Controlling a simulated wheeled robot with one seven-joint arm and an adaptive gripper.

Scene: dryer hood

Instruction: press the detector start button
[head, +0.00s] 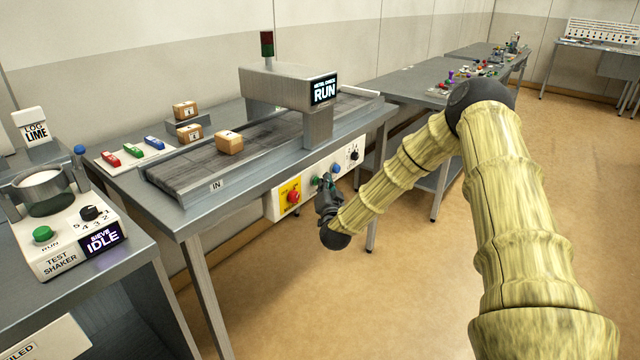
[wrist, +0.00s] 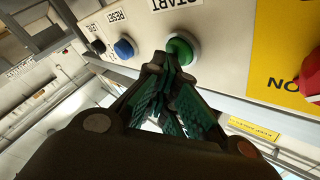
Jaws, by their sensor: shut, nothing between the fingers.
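The metal detector (head: 290,85) stands over the conveyor, and its display (head: 324,89) reads RUN. Its control panel (head: 348,156) hangs below the table's front edge. In the wrist view the green start button (wrist: 181,49) sits under a START label (wrist: 178,3). My gripper (wrist: 157,72) is shut and empty, its fingertips just beside the green button; I cannot tell whether they touch it. In the head view my gripper (head: 325,182) is in front of the panel and hides part of it.
A blue reset button (wrist: 124,48) and a dark knob (wrist: 97,46) sit left of the start button. A red button (wrist: 311,88) on yellow is to the right. A box (head: 229,142) is on the conveyor belt. A test shaker (head: 62,235) stands at left.

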